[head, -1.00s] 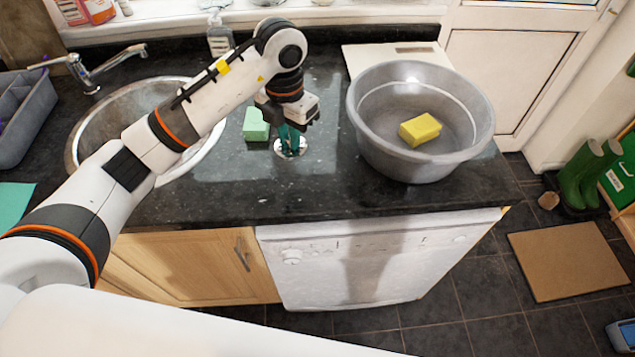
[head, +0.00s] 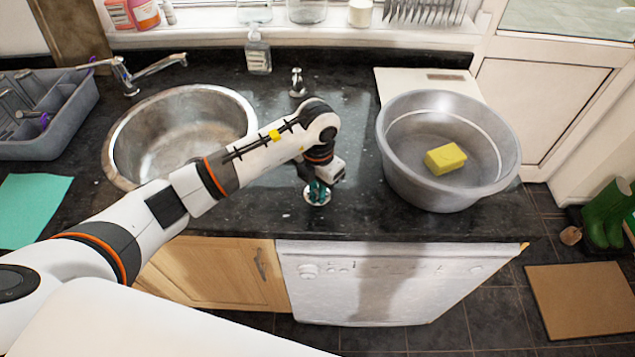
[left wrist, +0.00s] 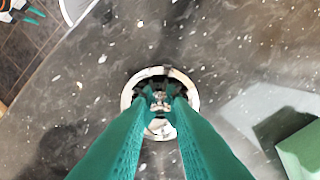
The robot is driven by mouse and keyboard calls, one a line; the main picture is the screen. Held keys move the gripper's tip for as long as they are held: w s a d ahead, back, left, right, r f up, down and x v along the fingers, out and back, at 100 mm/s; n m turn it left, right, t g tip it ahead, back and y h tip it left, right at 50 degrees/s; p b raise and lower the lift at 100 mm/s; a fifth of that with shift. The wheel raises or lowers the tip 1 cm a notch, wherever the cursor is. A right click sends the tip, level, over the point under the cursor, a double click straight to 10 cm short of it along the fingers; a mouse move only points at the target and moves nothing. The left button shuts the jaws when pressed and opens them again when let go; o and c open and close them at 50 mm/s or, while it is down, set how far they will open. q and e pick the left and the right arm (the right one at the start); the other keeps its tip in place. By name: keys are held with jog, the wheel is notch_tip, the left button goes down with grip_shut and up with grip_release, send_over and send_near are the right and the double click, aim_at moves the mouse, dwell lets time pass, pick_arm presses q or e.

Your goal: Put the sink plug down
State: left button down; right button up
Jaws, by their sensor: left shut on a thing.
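The sink plug (head: 317,197) is a round silver disc with a small knob in the middle. It is at the granite worktop, in front of the arm's wrist, between the sink and the grey bowl. My left gripper (head: 318,187) points down with its teal fingers shut on the plug's knob. In the left wrist view the plug (left wrist: 160,72) shows as a bright ring around the fingertips. I cannot tell whether its underside touches the granite. A possible right gripper (left wrist: 33,15) shows as tiny teal tips at that view's top left corner.
The steel sink (head: 125,172) is to the left. A grey bowl (head: 405,185) with a yellow sponge (head: 445,159) stands to the right. A green block (left wrist: 302,150) lies near the plug. The front worktop edge is close; bare granite (head: 345,222) surrounds the plug.

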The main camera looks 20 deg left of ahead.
pick_arm(q)
jog(key=shift+f, duration=0.15)
jog(key=c, duration=1.3)
grip_release()
jog(key=shift+r, duration=0.2)
notch_tip(320, 180, up, 12)
jog(key=b, duration=0.3)
